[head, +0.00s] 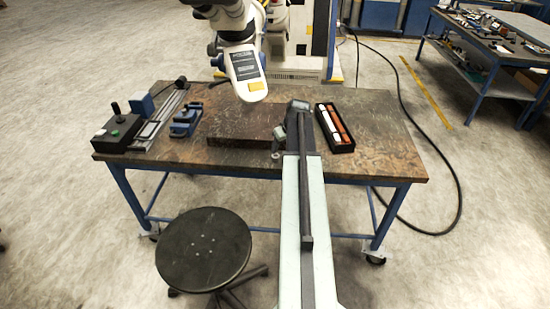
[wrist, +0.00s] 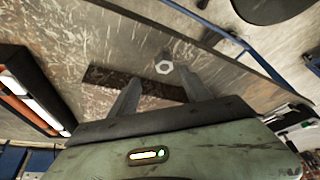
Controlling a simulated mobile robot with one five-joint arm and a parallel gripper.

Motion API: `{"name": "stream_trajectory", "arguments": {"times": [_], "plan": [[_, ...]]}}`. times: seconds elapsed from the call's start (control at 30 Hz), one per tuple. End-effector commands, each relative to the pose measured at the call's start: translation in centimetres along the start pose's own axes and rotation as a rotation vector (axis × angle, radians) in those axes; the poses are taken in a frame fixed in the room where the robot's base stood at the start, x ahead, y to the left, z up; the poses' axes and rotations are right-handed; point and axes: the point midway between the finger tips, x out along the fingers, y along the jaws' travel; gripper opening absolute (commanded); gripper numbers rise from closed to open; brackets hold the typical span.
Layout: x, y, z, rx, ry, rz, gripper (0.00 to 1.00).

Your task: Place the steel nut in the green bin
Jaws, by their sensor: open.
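The steel nut (wrist: 164,67) is a small pale hexagonal ring lying flat on the brown surface in the wrist view. It lies close to the long edge of a dark strip (wrist: 105,78). My gripper (wrist: 159,76) is open, and its two fingers stand apart with the nut showing between and just beyond their tips. Nothing is held. The gap in height between fingertips and nut is hard to judge. I cannot make out the nut in the head view, where my pale arm covers part of the table. I see no green bin in either view.
On the worktable (head: 390,165), a black tray (head: 335,128) with white and orange-red items is right of my arm. A blue vise (head: 186,120) and control box (head: 118,133) are left. A white instrument arm (head: 245,70) hangs over the back. A stool (head: 203,250) stands in front.

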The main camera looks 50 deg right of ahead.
Motion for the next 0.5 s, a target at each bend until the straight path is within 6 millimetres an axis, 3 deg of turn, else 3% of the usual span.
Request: {"name": "stream_trajectory", "arguments": {"times": [0.23, 0.37, 0.5], "plan": [[2.9, -0.2, 0.1, -0.001, -0.001, -0.001, 0.56], [2.8, -0.3, 0.0, -0.001, -0.002, -0.001, 0.56], [4.3, -0.5, 0.1, -0.002, -0.002, -0.001, 0.56]]}}
